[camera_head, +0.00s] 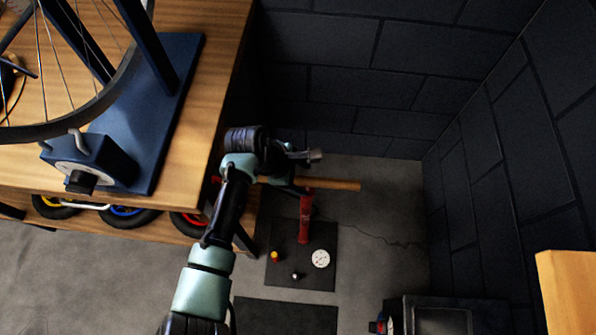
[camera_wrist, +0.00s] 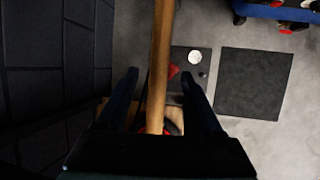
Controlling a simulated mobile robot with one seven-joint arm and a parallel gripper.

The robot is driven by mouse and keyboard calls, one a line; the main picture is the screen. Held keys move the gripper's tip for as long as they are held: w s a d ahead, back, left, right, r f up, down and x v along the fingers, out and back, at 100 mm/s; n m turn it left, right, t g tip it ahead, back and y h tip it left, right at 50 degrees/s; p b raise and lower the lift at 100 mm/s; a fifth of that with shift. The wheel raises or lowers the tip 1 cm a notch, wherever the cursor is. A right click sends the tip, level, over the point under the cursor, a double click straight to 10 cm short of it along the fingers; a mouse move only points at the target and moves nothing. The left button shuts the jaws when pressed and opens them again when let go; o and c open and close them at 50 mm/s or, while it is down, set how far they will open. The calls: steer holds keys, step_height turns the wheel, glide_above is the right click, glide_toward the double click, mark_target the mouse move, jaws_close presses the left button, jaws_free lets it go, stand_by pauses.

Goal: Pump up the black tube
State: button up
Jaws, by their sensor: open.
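A red floor pump (camera_head: 305,220) stands on a dark mat, with a wooden crossbar handle (camera_head: 338,184) on top. In the wrist view the handle (camera_wrist: 160,55) runs lengthwise between the two fingers of my gripper (camera_wrist: 159,82). The fingers are open and apart from each other, one on each side of the handle; I cannot tell if either touches it. In the head view my gripper (camera_head: 305,170) is at the handle's left part. A round white gauge (camera_head: 320,258) lies by the pump. I cannot pick out the black tube for certain.
The wooden bench (camera_head: 215,110) carries a wheel in a blue stand (camera_head: 170,120). Wheels with coloured rims (camera_head: 125,215) sit on its lower shelf. Dark block walls (camera_head: 400,60) close off the back and right. A dark box (camera_head: 440,312) stands at the lower right. A second mat (camera_head: 285,315) lies nearer.

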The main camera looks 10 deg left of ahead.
mark_target(307, 180)
steer(key=shift+b+x, duration=0.6)
steer(key=shift+x, duration=1.8)
jaws_close()
